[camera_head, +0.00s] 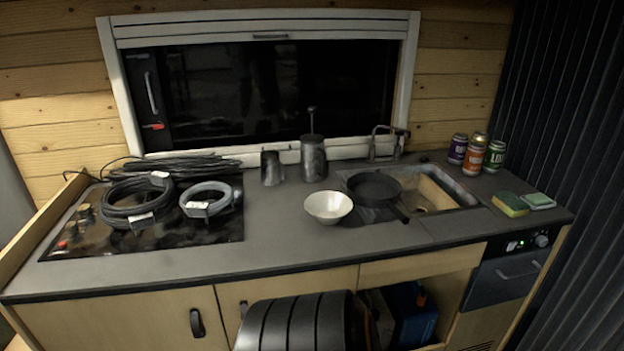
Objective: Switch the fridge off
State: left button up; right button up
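The fridge (500,285) is a dark unit built in at the right end of the counter, with a handle on its front. Its narrow black control strip (527,243) runs just under the counter edge. A round dark knob (541,240) sits at the strip's right side. A small greenish-white light or marking (514,245) shows to the left of the knob. The knob's exact setting is too small to read. Neither of my grippers is in view.
A sponge (510,204) and several cans (495,156) stand on the counter above the fridge. A pan (374,187) lies over the sink edge, beside a white bowl (328,206). A dark ribbed shape (295,322) stands before the cabinets. A dark ribbed curtain (575,130) borders the right.

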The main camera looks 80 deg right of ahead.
aim_at(512, 244)
jog(key=z, duration=4.05)
